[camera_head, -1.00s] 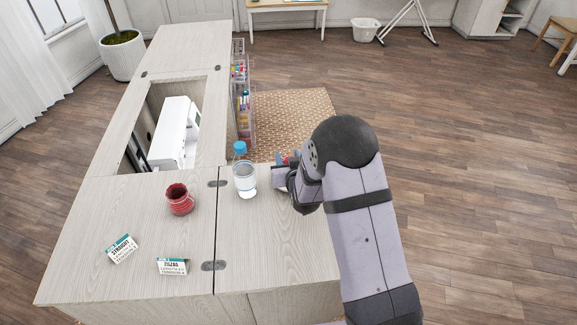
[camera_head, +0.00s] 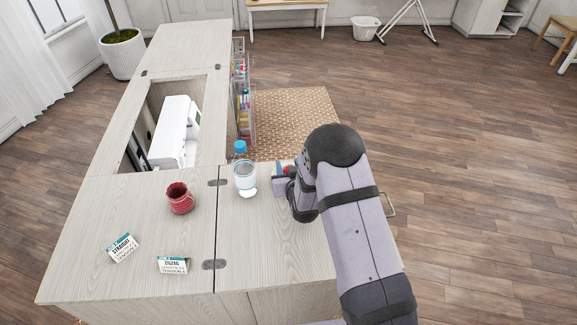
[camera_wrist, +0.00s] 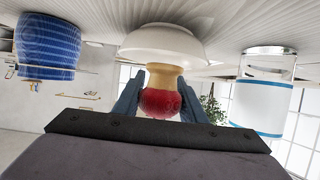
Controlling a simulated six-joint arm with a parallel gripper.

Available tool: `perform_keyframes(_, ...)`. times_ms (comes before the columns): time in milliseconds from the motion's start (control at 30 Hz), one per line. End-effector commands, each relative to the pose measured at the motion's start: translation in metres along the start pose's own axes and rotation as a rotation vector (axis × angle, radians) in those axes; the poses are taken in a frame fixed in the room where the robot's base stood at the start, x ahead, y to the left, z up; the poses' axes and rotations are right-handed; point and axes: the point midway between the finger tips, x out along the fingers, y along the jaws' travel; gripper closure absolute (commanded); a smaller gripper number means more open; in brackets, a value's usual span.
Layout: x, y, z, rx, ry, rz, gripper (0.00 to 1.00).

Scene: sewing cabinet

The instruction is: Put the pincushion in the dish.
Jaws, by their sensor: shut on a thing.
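My gripper (camera_head: 283,183) is low over the near right part of the cabinet top, close to the water bottle. In the wrist view, which looks upside down, its fingers (camera_wrist: 161,92) are shut on the pincushion (camera_wrist: 160,104), a red cushion on a tan base (camera_wrist: 165,78). The white dish (camera_wrist: 140,42) stands on the top directly beyond the fingers, and the tan base overlaps its outline. I cannot tell whether the base touches the dish. In the head view a bit of red shows at the gripper; my arm hides the dish.
The bottle (camera_head: 245,180) with a blue cap stands just left of my gripper. It also shows in the wrist view (camera_wrist: 262,104), opposite a blue ribbed object (camera_wrist: 48,45).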

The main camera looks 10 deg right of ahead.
Motion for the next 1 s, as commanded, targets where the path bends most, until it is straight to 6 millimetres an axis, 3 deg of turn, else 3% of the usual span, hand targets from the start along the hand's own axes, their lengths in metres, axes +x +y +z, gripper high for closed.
perform_keyframes(467, 0.0035, 0.0000, 0.0084, 0.000, 0.000, 0.000, 0.85)
perform_keyframes(500, 0.0035, 0.0000, 0.0086, 0.000, 0.000, 0.000, 0.53)
perform_keyframes(533, 0.0035, 0.0000, 0.0086, 0.000, 0.000, 0.000, 0.46)
perform_keyframes(1000, 0.0015, 0.0000, 0.0037, 0.000, 0.000, 0.000, 0.44)
